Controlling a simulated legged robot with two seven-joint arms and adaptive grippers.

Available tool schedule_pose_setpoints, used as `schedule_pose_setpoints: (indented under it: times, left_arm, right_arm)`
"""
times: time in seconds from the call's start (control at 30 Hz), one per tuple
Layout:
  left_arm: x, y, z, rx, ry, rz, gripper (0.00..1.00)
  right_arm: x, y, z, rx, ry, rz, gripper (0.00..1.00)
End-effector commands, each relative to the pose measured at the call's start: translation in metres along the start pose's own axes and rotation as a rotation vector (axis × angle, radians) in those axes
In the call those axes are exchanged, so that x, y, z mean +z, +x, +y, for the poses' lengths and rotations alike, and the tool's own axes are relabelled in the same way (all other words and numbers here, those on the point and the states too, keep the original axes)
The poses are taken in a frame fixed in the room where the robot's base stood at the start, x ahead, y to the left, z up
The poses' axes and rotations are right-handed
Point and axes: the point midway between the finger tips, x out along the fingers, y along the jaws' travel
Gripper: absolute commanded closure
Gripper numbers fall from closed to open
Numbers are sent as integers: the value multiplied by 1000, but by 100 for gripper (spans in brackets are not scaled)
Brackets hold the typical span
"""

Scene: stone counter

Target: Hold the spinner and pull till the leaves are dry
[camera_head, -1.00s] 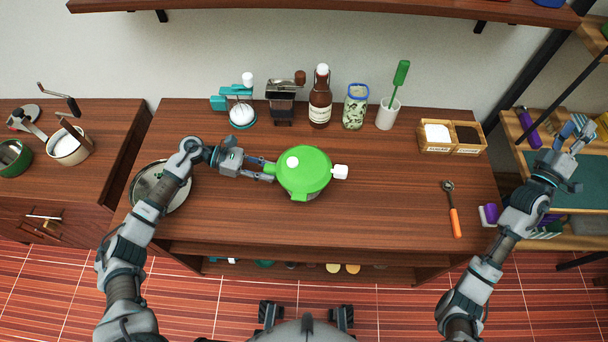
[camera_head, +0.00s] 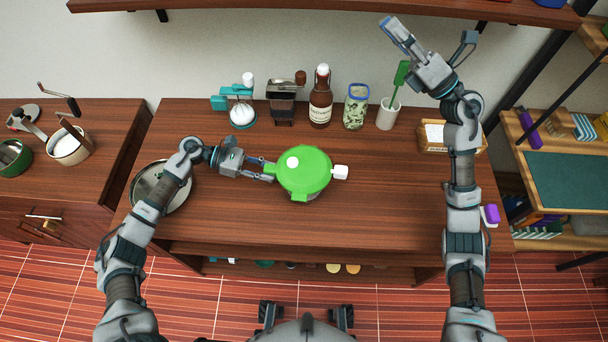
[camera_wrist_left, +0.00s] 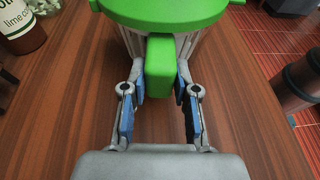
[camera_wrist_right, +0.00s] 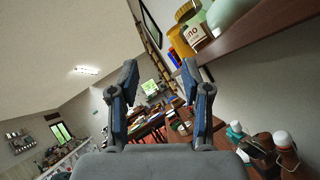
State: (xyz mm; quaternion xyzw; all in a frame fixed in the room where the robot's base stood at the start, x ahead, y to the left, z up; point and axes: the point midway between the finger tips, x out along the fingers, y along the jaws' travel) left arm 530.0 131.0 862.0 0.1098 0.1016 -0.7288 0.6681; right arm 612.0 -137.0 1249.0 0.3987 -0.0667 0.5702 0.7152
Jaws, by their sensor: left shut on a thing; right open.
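The salad spinner (camera_head: 305,172) stands upright in the middle of the wooden counter, with a green lid and a white pull handle (camera_head: 340,172) sticking out on its right side. Leaves inside cannot be seen under the lid. My left gripper (camera_head: 268,172) is at the spinner's left side, shut on its green side handle, which sits between the fingers in the left wrist view (camera_wrist_left: 161,68). My right gripper (camera_head: 397,32) is raised high at the back right, open and empty, well away from the spinner. In the right wrist view (camera_wrist_right: 165,95) nothing is between its fingers.
A shelf (camera_head: 300,8) hangs above.

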Motion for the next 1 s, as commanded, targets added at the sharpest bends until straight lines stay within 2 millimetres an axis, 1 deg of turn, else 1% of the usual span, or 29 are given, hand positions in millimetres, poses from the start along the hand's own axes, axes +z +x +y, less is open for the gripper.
schedule_pose_setpoints:
  times: [0.03, 0.07, 0.1, 0.17, 0.2, 0.27, 0.3, 0.37, 0.4, 0.43, 0.47, 0.5, 0.53, 0.57, 0.6, 0.63, 0.7, 0.8, 0.9, 1.0]
  left_arm:
    - [0, 0, 0, 1, 0, 0, 100]
    - [0, 0, 0, 1, 0, 0, 100]
    - [0, 0, 0, 1, 0, 0, 100]
    - [0, 0, 0, 1, 0, 0, 100]
    - [0, 0, 0, 1, 0, 0, 100]
    - [0, 0, 0, 1, 0, 0, 100]
    - [0, 0, 0, 1, 0, 0, 100]
    - [0, 0, 0, 1, 0, 0, 100]
    - [0, 0, 0, 1, 0, 0, 100]
    - [0, 0, 0, 1, 0, 0, 100]
    - [0, 0, 0, 1, 0, 0, 100]
    - [0, 0, 0, 1, 0, 0, 100]
    - [0, 0, 0, 1, 0, 0, 100]
    - [0, 0, 0, 1, 0, 0, 100]
    - [0, 0, 0, 1, 0, 0, 100]
    - [0, 0, 0, 1, 0, 0, 100]
    - [0, 0, 0, 1, 0, 0, 100]
    - [0, 0, 0, 1, 0, 0, 100]
    - [0, 0, 0, 1, 0, 0, 100]
    - [1, 1, 0, 0, 0, 0, 100]
  right_arm:
    - [-19, 17, 9, 19, -21, 84, 52]
    - [-32, 26, 13, 28, -35, 140, 52]
    - [-51, 36, 18, 40, -54, 217, 52]
    - [-80, 50, 26, 57, -85, 338, 52]
    - [-100, 56, 31, 66, -108, 423, 52]
    - [-131, 64, 36, 77, -146, 561, 52]
    - [-152, 66, 39, 82, -173, 657, 52]
    - [-185, 65, 41, 84, -220, 817, 52]
    - [-206, 60, 40, 79, -255, 933, 52]
    - [-221, 55, 39, 73, -281, 1024, 52]
    - [-236, 47, 36, 62, -310, 1122, 52]
    - [-252, 35, 30, 41, -349, 1257, 52]
    - [-261, 23, 25, 21, -377, 1356, 52]
    - [-268, 12, 20, -3, -404, 1451, 52]
    - [-273, -5, 12, -38, -435, 1571, 52]
    - [-274, -17, 6, -67, -457, 1657, 52]
    - [-271, -44, -5, -139, -497, 1832, 52]
    - [-258, -73, -16, -233, -530, 2014, 52]
    - [-246, -90, -22, -298, -544, 2120, 52]
    - [-241, -100, -24, -330, -548, 2170, 52]
